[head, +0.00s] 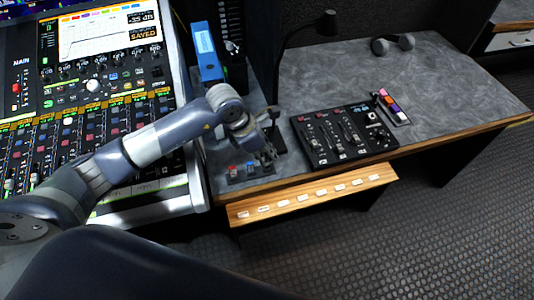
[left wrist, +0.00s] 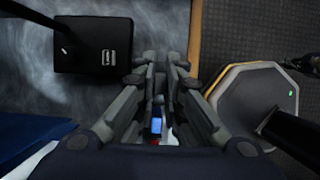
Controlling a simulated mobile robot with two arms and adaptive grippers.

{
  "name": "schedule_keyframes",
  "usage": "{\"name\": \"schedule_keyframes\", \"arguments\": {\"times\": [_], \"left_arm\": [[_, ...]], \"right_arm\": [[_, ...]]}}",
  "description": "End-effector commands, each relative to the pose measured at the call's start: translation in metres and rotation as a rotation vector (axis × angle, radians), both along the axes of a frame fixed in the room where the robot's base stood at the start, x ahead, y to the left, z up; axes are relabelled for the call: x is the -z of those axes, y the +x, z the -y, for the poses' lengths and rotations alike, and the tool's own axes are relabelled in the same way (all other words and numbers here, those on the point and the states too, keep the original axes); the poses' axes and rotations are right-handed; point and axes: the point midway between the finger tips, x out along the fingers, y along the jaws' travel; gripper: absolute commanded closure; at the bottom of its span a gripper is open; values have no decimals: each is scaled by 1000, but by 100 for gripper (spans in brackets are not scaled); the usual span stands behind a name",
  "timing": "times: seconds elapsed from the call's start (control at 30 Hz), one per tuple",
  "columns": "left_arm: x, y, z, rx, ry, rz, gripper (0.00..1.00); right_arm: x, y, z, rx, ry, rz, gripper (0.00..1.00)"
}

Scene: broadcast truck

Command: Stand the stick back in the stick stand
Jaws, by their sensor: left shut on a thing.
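My left gripper (head: 268,153) is over the front left corner of the grey desk. In the left wrist view its fingers (left wrist: 167,62) are close together. It is shut on a slim thing, likely the stick, which the fingers almost wholly hide. A small dark stand (head: 250,176) with a red piece (head: 232,168) and a blue piece (head: 250,166) is just left of and below the fingers. I take it for the stick stand. A blue piece (left wrist: 156,126) shows between the finger bases in the left wrist view. My right gripper is not in view.
A black control panel (head: 343,137) lies right of my gripper, with a row of coloured pieces (head: 392,108) beyond it. A mixing console (head: 90,100) is at left. A blue box (head: 207,52) stands behind. The desk's back right (head: 440,80) is clear.

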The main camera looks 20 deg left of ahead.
Motion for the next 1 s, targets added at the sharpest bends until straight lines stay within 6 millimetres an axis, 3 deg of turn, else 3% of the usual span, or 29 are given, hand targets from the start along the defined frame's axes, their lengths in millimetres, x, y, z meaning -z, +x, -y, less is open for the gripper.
{"name": "schedule_keyframes", "arguments": {"times": [1.0], "left_arm": [[20,0,0,-1,0,0,100]], "right_arm": [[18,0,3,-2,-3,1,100]]}}
